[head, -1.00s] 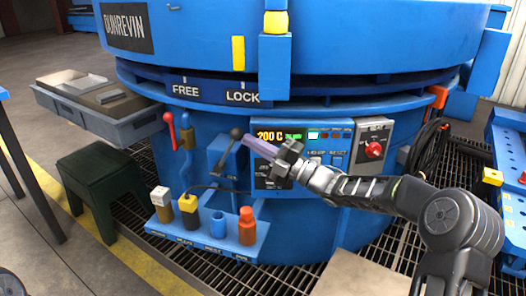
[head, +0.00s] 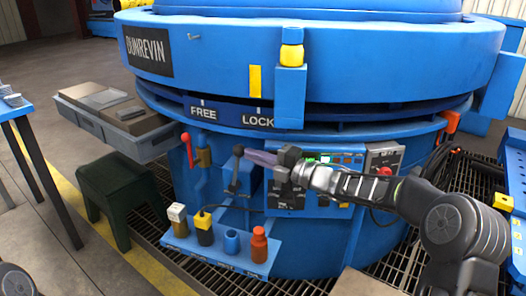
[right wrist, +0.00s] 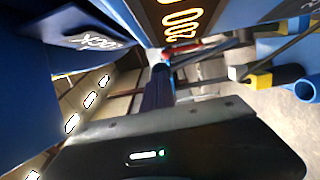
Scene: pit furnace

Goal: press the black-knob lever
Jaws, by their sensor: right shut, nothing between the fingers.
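The black-knob lever (head: 238,151) stands upright on the blue front of the furnace, in the head view, left of the control panel. My right gripper (head: 249,155) is shut and empty. Its pale purple fingers point left, with the tips right beside the black knob; I cannot tell whether they touch it. In the right wrist view the shut fingers (right wrist: 160,82) show dark blue, and the black knob cannot be made out there. My left gripper is not in view.
A red-knob lever (head: 187,148) stands to the left. Below is a blue shelf (head: 213,254) with several small containers. The control panel (head: 325,190) is partly behind my right gripper. A dark green stool (head: 118,195) and a grey tray (head: 125,135) are at left.

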